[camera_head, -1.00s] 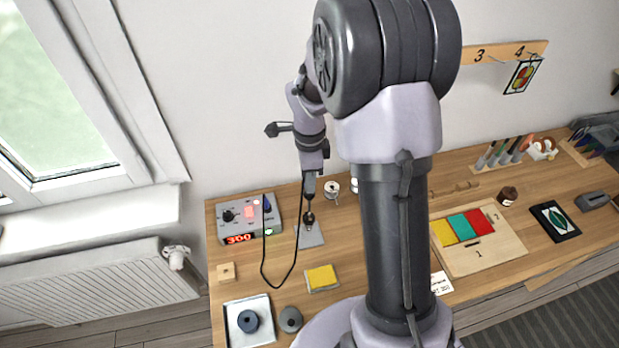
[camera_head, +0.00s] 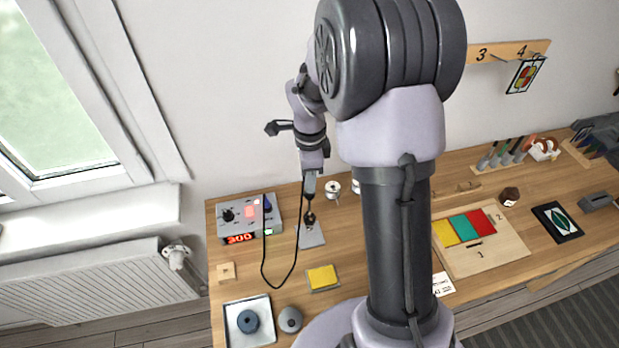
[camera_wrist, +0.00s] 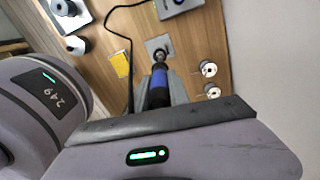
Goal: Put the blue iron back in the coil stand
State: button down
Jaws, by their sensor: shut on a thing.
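My gripper (camera_head: 310,186) is shut on the blue iron, above the coil stand. In the wrist view the iron's blue handle (camera_wrist: 158,88) lies between the fingers, its dark front end pointing at the coil. The coil stand has a grey base plate (camera_head: 314,239) with a dark upright coil part; the plate also shows in the wrist view (camera_wrist: 153,44). The iron's front end and the coil overlap in both views, so I cannot tell how deep it sits. A black cord (camera_head: 263,262) loops from the iron's area to the station.
The grey soldering station (camera_head: 236,211) with a red 300 display stands left of the stand. A yellow sponge (camera_head: 322,277) lies in front, a white tray (camera_head: 233,338) at front left. Solder spools (camera_wrist: 208,69) stand close beside the stand. A wooden board (camera_head: 497,259) lies right.

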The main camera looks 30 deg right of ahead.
jog(key=shift+f+b, duration=1.8)
jog(key=shift+b, duration=0.35)
dwell(1.4)
